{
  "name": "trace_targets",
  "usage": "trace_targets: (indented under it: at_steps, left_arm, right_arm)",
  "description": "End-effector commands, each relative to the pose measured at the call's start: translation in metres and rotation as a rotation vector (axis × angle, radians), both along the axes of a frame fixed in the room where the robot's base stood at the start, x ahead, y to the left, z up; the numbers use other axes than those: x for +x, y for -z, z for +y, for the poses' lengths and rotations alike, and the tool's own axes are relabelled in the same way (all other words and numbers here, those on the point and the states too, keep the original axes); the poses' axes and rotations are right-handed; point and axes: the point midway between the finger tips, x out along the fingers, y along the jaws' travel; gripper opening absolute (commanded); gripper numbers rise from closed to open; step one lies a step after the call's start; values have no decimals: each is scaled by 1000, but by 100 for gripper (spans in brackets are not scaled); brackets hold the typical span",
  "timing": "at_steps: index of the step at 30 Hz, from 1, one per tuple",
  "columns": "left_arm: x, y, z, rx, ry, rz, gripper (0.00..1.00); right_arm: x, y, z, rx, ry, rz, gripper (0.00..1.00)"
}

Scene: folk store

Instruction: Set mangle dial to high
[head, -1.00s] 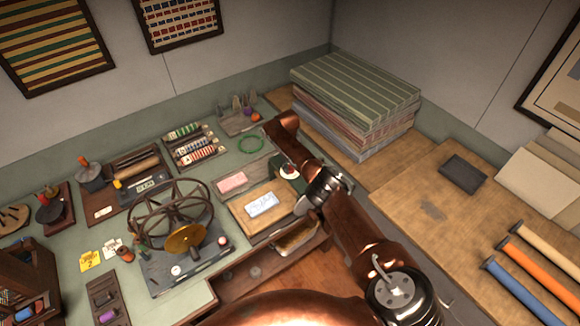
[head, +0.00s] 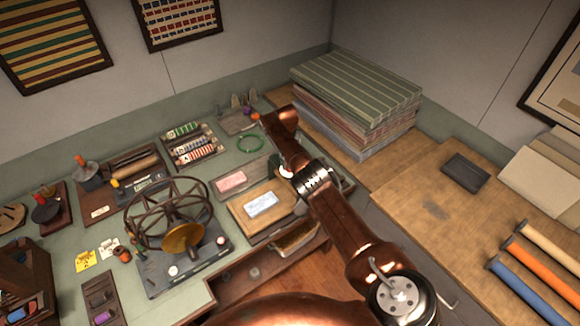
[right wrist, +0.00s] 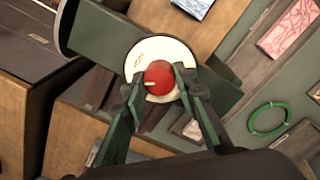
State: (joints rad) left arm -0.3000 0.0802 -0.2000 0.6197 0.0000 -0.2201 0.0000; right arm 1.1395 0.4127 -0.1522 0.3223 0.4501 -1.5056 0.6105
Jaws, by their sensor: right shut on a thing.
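The mangle dial is a red knob (right wrist: 159,78) on a round white plate (right wrist: 160,50), mounted on a dark green body (right wrist: 98,33) in the right wrist view. A pale pointer mark on the knob faces left in that view. Small orange marks show on the plate's upper left; I cannot read them. My right gripper (right wrist: 160,88) has its two green fingers on either side of the knob and is shut on it. In the head view my right arm covers most of the dial and the gripper. My left gripper is in neither view.
Left of the dial, a wooden block (head: 240,212) carries a blue-and-white card, near a pink block (head: 230,181). A green ring (head: 250,143) lies behind. A spoked wheel device (head: 168,210) stands further left. Stacked striped cloth (head: 355,90) rises at the back right.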

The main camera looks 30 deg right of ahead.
Motion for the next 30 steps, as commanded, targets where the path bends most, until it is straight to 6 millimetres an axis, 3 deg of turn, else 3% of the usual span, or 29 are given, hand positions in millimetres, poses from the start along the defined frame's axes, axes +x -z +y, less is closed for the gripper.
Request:
trace_targets:
  at_steps: [15,30]
  left_arm:
    - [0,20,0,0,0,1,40]
    - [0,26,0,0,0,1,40]
  right_arm:
    - [0,1,0,1,438,-1,2]
    - [1,0,-1,-1,609,-2,2]
